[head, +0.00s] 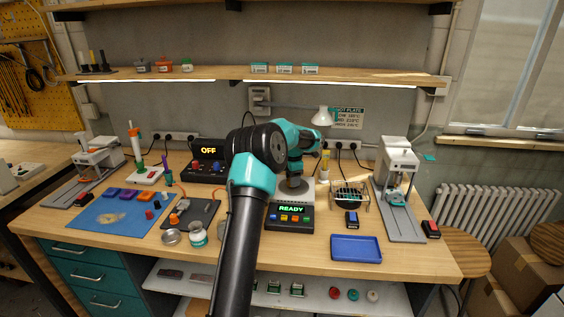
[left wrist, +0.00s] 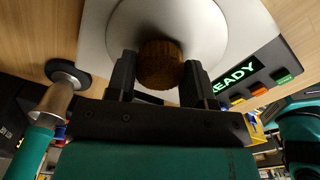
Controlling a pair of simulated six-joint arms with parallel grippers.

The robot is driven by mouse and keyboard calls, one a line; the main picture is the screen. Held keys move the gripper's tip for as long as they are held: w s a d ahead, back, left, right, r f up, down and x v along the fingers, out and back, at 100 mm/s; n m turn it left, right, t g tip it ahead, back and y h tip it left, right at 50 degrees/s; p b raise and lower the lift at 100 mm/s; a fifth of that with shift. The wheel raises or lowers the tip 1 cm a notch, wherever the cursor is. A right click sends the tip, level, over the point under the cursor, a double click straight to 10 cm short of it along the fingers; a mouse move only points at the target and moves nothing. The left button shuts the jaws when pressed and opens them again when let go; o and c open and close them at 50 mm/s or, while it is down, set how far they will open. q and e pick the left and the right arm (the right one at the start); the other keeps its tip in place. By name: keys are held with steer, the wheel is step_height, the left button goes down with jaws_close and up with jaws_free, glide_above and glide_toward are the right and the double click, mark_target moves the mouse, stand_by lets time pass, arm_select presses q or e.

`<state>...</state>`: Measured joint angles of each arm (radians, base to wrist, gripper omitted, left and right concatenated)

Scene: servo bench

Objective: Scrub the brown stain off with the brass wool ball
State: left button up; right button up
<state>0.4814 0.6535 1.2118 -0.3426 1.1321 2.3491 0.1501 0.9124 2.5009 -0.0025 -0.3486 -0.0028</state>
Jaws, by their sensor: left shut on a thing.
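The brass wool ball (left wrist: 160,62) is brown-gold and ridged. In the left wrist view it sits between the two dark fingers of my left gripper (left wrist: 159,78), which is shut on it. Behind it is the round pale top plate (left wrist: 208,28) of the hot plate, whose green display reads READY. I cannot tell whether the ball touches the plate. In the head view my left gripper (head: 294,182) is over the hot plate (head: 290,216), partly hidden by my arm. No brown stain shows on the visible plate. A tan patch (head: 108,217) shows on the blue mat (head: 118,207).
A wire stand (head: 350,194) and a white press (head: 398,180) stand right of the hot plate. A blue tray (head: 356,248) lies in front of them. Left are a box reading OFF (head: 208,160), a dark pad and small jars (head: 198,236).

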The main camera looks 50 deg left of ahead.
mark_target(283, 185)
arm_select(q)
steer(key=shift+s+a, duration=1.1)
steer(key=shift+a, duration=0.1)
steer(key=shift+s+a, duration=0.2)
step_height(283, 185, up, 8)
steer(key=shift+w+d, duration=0.1)
steer(key=shift+d, duration=0.05)
